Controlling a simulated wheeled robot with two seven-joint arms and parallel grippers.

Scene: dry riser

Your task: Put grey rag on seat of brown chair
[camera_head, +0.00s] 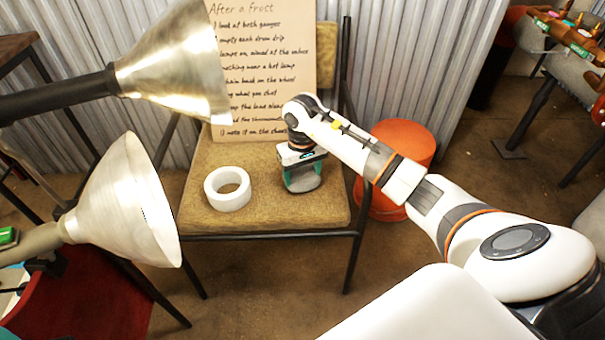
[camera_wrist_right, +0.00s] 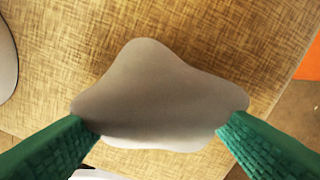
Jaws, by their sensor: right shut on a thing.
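The brown chair (camera_head: 262,210) stands ahead of me, its tan woven seat facing up. My right gripper (camera_head: 302,178) is low over the right half of that seat, pointing down. In the right wrist view, the gripper (camera_wrist_right: 160,130) is shut on the grey rag (camera_wrist_right: 155,90), which is bunched between the green fingers. The woven seat (camera_wrist_right: 75,35) lies right beneath the rag. I cannot tell whether the rag touches it. In the head view the gripper mostly hides the rag. My left gripper is not in view.
A white tape roll (camera_head: 212,191) lies on the seat, left of the gripper. A handwritten board (camera_head: 262,60) leans against the chair back. Two metal lamp shades (camera_head: 175,65) (camera_head: 125,205) stand at the left. An orange bucket (camera_head: 405,145) is right of the chair.

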